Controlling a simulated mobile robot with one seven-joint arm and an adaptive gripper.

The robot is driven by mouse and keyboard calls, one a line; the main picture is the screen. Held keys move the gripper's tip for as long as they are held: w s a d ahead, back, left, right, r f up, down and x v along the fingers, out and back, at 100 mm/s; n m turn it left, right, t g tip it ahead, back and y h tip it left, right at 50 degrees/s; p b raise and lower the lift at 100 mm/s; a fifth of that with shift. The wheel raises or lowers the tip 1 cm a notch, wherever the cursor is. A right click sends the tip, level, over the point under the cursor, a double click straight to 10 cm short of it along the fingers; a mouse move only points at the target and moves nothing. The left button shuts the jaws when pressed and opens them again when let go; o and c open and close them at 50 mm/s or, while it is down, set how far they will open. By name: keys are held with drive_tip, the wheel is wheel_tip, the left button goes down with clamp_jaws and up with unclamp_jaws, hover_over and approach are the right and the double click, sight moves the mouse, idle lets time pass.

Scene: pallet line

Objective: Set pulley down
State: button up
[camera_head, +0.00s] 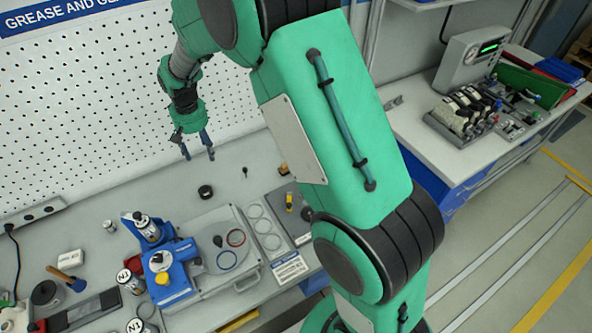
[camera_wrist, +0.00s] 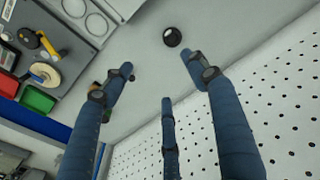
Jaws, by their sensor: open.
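A small black round part (camera_head: 205,191), which looks like the pulley, rests on the grey bench top behind the grey tray. It also shows in the wrist view (camera_wrist: 172,37), near the top and beyond the fingertips, with a light spot on its face. My gripper (camera_head: 198,156) is above the bench in front of the pegboard, pointing down. Its blue fingers (camera_wrist: 158,68) are spread and empty. They are apart from the black part, and nothing is between them. I cannot tell the exact height of the fingertips over the bench.
A grey tray (camera_head: 208,285) with coloured rings and a blue fixture (camera_head: 170,275) stand at the front. A grey board (camera_head: 289,212) with a yellow tool lies to the right. The white pegboard (camera_head: 100,100) rises behind. Bench around the black part is mostly clear.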

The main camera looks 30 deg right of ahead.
drive_tip(key=s+d+r+t, duration=0.1)
drive_tip(key=s+d+r, duration=0.3)
drive_tip(key=s+r, duration=0.55)
drive_tip(key=s+d+r+t, duration=0.1)
drive_tip(key=s+d+r, duration=0.3)
drive_tip(key=s+r, duration=0.6)
drive_tip(key=s+d+r+t, duration=0.1)
drive_tip(key=s+d+r, duration=0.1)
drive_tip(key=s, duration=0.9)
drive_tip(key=s+d+r+t, duration=0.1)
drive_tip(key=s+d+r, duration=0.1)
drive_tip(key=s, duration=0.9)
drive_tip(key=shift+d+r+t, duration=0.15)
drive_tip(key=shift+r+t, duration=0.15)
wheel_tip(320, 180, down, 8)
drive_tip(key=b, duration=0.8)
